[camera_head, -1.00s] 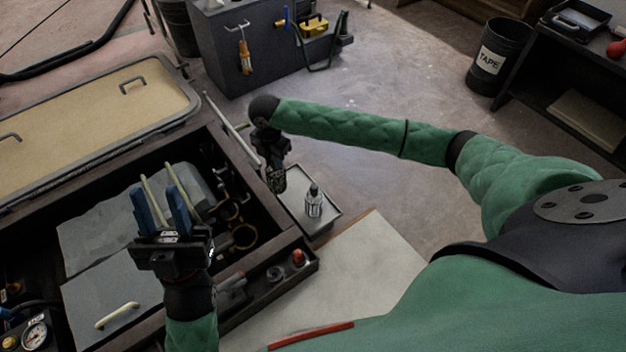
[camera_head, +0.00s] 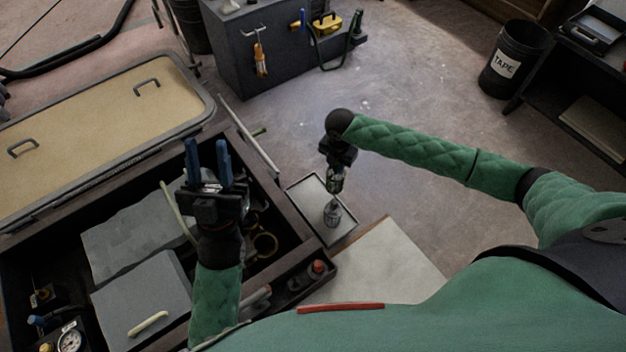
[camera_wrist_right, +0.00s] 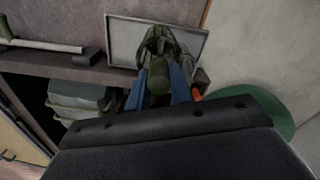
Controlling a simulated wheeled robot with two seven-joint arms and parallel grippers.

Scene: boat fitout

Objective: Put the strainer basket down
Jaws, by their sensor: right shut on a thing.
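The strainer basket (camera_wrist_right: 159,45) is a dark greenish mesh cup. In the right wrist view it is between the blue fingers of my right gripper (camera_wrist_right: 160,85), which is shut on it. In the head view my right gripper (camera_head: 337,168) points down, with the basket (camera_head: 335,184) below it, over the grey tray (camera_head: 310,204). I cannot tell whether the basket touches the tray. My left gripper (camera_head: 208,165) is open and empty, its blue fingers pointing up above the open compartment.
The open compartment (camera_head: 140,240) holds grey blocks and brass rings. A tan hatch lid (camera_head: 100,130) lies at the left. A pale board (camera_head: 385,262) is at the front, with clear floor beyond.

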